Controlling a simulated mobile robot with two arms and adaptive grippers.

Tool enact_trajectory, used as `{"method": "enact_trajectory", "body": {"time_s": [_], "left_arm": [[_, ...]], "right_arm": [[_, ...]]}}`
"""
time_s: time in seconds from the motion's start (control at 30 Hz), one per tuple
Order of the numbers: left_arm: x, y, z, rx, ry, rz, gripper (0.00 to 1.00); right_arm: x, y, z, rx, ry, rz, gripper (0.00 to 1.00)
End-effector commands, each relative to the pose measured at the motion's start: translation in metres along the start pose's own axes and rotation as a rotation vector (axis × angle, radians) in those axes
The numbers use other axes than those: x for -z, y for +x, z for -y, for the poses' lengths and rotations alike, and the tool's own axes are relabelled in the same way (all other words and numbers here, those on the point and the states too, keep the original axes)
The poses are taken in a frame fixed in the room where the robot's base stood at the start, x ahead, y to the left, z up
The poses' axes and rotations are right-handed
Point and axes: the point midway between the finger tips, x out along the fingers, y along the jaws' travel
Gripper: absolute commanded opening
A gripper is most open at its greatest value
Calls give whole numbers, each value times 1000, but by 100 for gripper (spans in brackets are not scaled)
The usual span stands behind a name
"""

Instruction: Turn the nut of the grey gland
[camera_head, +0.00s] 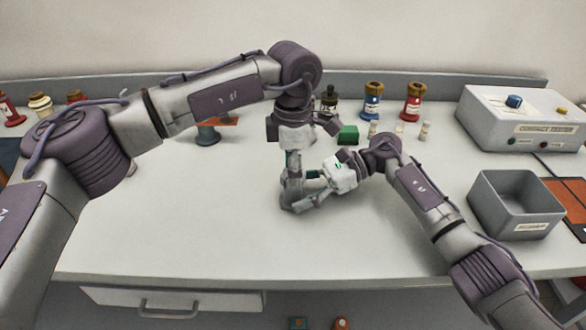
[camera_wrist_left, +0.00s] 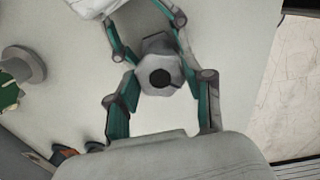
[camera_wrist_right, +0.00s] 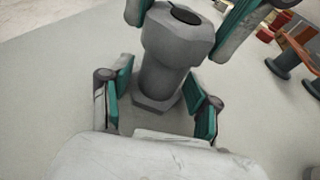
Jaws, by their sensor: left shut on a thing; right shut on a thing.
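The grey gland shows best in the right wrist view. It stands upright, with a hex nut (camera_wrist_right: 180,38) around a dark hole at the top, a round body (camera_wrist_right: 160,80) and a hex foot (camera_wrist_right: 157,104). My left gripper (camera_head: 292,160) comes down from above and is shut on the nut, which shows end-on between its fingers in the left wrist view (camera_wrist_left: 160,75). My right gripper (camera_head: 308,190) comes in from the right, low down, and is shut on the gland's body below the nut. In the head view the grippers hide most of the gland.
A grey bin (camera_head: 515,208) and a white contact tester (camera_head: 520,115) stand at the right. A green block (camera_head: 348,134), blue (camera_head: 373,103) and red (camera_head: 413,102) bushings and small pale parts are behind the grippers. The front left of the table is clear.

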Motion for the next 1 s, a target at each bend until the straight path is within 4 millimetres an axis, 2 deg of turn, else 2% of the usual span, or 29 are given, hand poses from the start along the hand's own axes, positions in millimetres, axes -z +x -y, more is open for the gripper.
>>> {"method": "enact_trajectory", "body": {"time_s": [0.37,1.0], "left_arm": [[0,0,-1,-2,-202,0,17],[0,0,-1,-2,-803,1,17]], "right_arm": [[0,0,0,-2,0,0,42],[0,0,0,-2,0,0,42]]}}
